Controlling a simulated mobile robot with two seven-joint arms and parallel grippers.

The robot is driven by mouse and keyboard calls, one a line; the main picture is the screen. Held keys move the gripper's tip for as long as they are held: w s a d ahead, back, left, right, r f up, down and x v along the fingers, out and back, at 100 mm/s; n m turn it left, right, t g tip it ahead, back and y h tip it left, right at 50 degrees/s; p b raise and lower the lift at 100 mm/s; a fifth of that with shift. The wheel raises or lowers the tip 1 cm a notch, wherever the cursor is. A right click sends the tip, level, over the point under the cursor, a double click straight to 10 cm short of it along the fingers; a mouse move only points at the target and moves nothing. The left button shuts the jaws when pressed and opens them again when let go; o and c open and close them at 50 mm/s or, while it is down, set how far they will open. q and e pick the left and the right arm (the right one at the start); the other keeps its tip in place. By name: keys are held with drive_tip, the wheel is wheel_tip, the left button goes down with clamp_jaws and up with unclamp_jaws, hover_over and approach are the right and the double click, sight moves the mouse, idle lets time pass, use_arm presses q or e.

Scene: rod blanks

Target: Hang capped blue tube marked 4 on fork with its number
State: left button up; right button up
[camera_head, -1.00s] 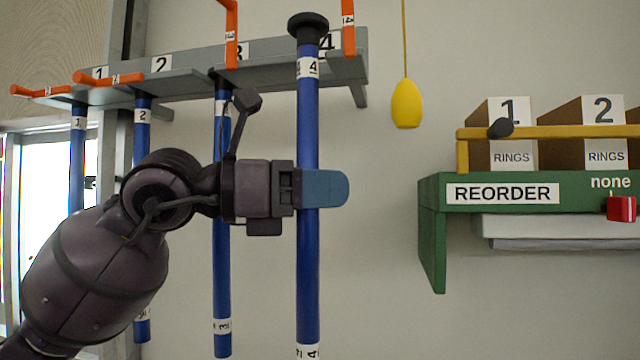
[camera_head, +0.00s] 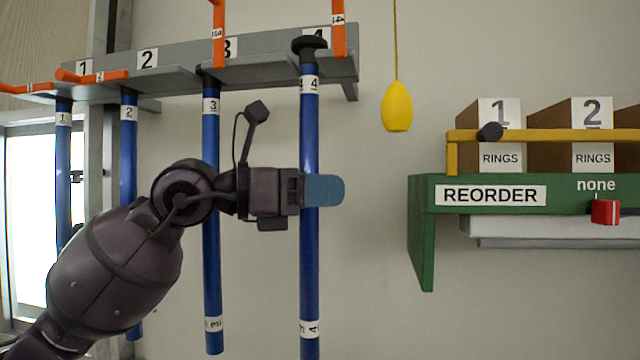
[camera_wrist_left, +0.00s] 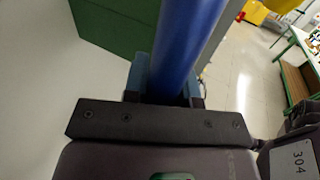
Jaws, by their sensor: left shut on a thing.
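The blue tube marked 4 (camera_head: 309,130) hangs upright in my left gripper (camera_head: 322,190), which is shut around its middle. Its black cap (camera_head: 310,44) is at the top, with a 4 label below it and another near the lower end. In the left wrist view the blue tube (camera_wrist_left: 187,45) runs between the fingers. The fork marked 4 (camera_head: 340,69) is at the right end of the grey rack. The cap overlaps its number plate in the picture and appears above the shelf level; I cannot tell whether the tube is between the prongs. My right gripper is out of view.
Blue tubes 1 (camera_head: 63,165), 2 (camera_head: 129,150) and 3 (camera_head: 211,260) hang from the rack. The orange bar at 4 (camera_head: 339,28) is raised; bars 1 and 2 lie low. A yellow pendant (camera_head: 397,106) and green reorder shelf (camera_head: 421,240) stand right.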

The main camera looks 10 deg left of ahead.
use_arm(q)
drive_tip(key=shift+w+f+b, duration=0.45)
drive_tip(key=shift+w+f, duration=0.2)
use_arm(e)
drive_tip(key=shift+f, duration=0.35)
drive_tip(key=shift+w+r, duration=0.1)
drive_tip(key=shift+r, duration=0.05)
use_arm(q)
drive_tip(key=o, duration=1)
drive_tip(key=shift+a, duration=0.1)
